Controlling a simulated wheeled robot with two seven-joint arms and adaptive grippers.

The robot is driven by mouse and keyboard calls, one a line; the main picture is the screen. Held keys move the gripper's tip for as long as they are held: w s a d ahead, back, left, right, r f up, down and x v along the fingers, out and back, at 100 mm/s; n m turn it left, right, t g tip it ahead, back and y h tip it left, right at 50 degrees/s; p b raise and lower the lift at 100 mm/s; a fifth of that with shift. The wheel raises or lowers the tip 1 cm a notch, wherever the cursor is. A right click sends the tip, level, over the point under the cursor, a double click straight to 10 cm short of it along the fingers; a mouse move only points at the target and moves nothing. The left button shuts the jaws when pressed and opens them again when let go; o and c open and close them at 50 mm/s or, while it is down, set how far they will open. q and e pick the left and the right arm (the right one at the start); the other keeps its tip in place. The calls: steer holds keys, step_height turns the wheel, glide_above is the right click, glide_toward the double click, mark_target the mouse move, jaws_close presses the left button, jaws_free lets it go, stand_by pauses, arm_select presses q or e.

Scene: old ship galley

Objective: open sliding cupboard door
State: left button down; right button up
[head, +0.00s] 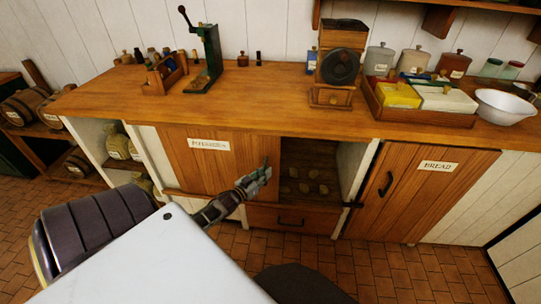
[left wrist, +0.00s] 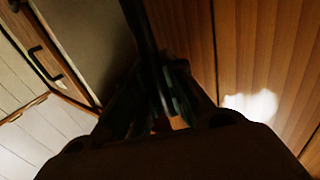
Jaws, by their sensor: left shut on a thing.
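The wooden sliding cupboard door (head: 205,165) has a white label and sits below the counter. To its right the compartment (head: 312,175) is open, with several round lumps inside. My left gripper (head: 263,172) is at the door's right edge, shut on its dark upright handle (head: 267,161). In the left wrist view the fingers (left wrist: 160,105) close around the dark handle bar (left wrist: 145,40), with the door's planks (left wrist: 240,50) to the right. The fingertips are dark and partly hidden there. My right gripper is in neither view.
A drawer (head: 295,218) lies under the open compartment. The counter (head: 260,105) holds a coffee grinder (head: 340,60), a green hand-cranked device (head: 207,60) and a tray of boxes (head: 375,105). Brick floor lies in front.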

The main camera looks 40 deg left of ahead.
arm_select(q)
steer(key=shift+s+a, duration=0.25)
steer(key=shift+a, duration=0.1)
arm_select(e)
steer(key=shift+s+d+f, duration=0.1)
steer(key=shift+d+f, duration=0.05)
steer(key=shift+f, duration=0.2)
arm_select(q)
steer(key=c, duration=1.5)
jaws_free()
steer(key=shift+o, duration=0.2)
steer(key=s, duration=1.2)
steer(key=shift+d, duration=0.1)
